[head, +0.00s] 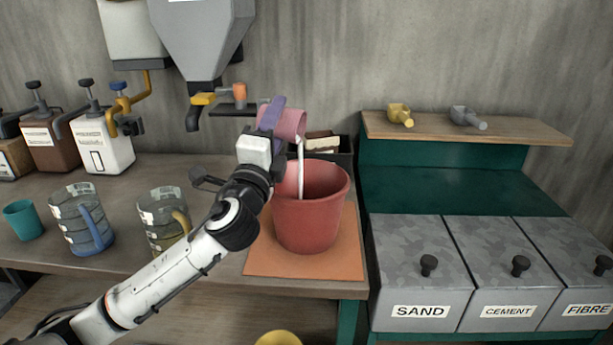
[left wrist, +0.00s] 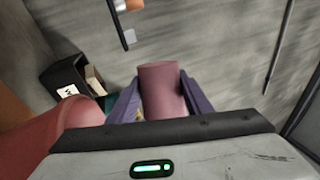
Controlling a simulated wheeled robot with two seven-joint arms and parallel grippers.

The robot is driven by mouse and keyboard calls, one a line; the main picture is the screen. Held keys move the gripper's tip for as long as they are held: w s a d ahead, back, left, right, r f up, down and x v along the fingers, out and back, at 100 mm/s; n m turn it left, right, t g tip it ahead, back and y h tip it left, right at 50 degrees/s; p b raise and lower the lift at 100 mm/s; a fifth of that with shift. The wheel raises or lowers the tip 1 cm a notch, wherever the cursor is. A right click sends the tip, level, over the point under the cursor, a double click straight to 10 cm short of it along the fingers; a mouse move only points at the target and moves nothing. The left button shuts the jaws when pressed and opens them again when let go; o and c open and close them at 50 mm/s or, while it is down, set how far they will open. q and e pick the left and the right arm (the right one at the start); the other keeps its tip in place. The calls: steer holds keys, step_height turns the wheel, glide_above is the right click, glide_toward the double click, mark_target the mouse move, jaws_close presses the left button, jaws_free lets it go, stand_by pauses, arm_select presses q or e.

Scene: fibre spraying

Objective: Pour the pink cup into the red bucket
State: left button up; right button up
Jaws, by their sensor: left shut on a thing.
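My left gripper (head: 268,118) is shut on the pink cup (head: 289,123) and holds it tilted above the red bucket (head: 310,222). A whitish stream (head: 300,168) runs from the cup down into the bucket. The bucket stands upright on an orange mat (head: 265,258) on the bench. In the left wrist view the pink cup (left wrist: 162,88) sits between the two purple fingers, and part of the red bucket (left wrist: 40,140) shows at lower left. The inside of the cup and the bottom of the bucket are hidden. My right gripper is not in view.
A grey hopper (head: 203,40) hangs above the bench, left of the cup. A black box (head: 343,158) stands behind the bucket. Two clear jugs (head: 75,225) (head: 160,222) and a teal cup (head: 22,220) stand at left. Lidded bins (head: 415,265) stand at right.

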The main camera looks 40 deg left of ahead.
arm_select(q)
steer(key=shift+w+d+r+m+t+h+p, duration=0.15)
steer(key=shift+m+h+p, duration=0.15)
steer(key=shift+m, duration=0.25)
steer(key=shift+s+d+r+m+t+h+p, duration=0.1)
steer(key=shift+r+m+t+h+p, duration=0.15)
steer(key=shift+m, duration=0.3)
steer(key=shift+w+d+f+m+h, duration=0.1)
steer(key=shift+d+f+m+h, duration=0.15)
steer(key=shift+m, duration=0.4)
steer(key=shift+w+d+f+m+h, duration=0.1)
steer(key=shift+f+m+h, duration=0.2)
steer(key=shift+m, duration=0.35)
